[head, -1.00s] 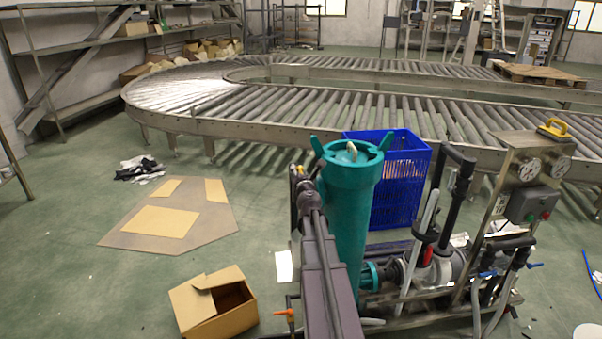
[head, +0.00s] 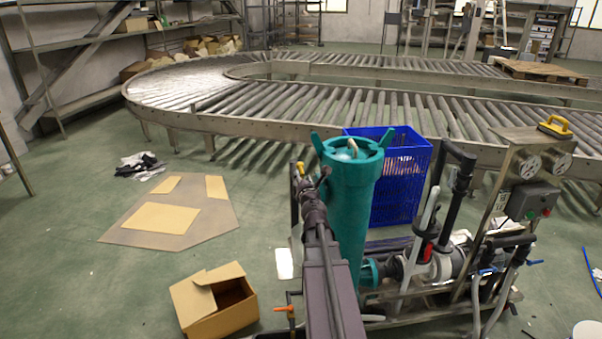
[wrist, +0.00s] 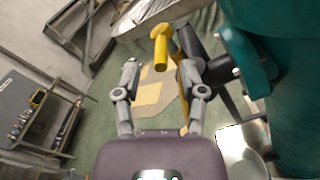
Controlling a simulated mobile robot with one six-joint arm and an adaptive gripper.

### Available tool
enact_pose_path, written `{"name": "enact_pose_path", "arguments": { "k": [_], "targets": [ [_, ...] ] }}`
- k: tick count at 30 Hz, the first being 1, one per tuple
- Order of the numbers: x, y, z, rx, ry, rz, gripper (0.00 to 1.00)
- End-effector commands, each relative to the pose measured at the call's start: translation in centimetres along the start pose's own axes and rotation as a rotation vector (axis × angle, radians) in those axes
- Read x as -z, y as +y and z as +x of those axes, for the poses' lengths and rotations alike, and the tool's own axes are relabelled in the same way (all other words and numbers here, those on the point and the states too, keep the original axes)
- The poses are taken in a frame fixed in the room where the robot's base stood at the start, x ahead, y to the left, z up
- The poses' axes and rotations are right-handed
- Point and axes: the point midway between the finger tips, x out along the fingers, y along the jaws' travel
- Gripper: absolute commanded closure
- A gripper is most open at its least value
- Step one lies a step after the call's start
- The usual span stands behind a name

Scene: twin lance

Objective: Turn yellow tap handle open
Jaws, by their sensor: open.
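The yellow tap handle (wrist: 162,46) is at the top centre of the wrist view, with a bar that points toward my gripper. In the head view only a small yellow part of the handle (head: 300,168) shows, left of the teal cylinder. My gripper (wrist: 162,80) is open, its two grey fingers spread to either side below the handle. The handle's near end lies roughly between the fingertips in the picture; I cannot tell whether they touch. In the head view my gripper (head: 317,188) is partly hidden by my own arm.
The teal cylinder (head: 350,200) stands close on the right, and also fills the wrist view's right side (wrist: 295,90). A blue crate (head: 405,185) stands behind it. Pump piping (head: 440,250) is at the right. An open cardboard box (head: 215,305) lies on the floor at left.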

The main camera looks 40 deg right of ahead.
Motion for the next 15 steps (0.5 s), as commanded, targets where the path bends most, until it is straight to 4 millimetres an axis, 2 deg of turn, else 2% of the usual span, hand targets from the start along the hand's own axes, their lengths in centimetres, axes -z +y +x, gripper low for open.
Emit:
{"name": "enact_pose_path", "arguments": {
  "k": [1,6,15],
  "targets": [
    [0.0,0.0,-1.4,0.000,0.000,0.000,0.47],
    [0.0,0.0,-3.8,0.000,0.000,0.000,0.47],
    [0.0,0.0,-5.8,-0.001,0.000,0.000,0.47]
  ]
}}
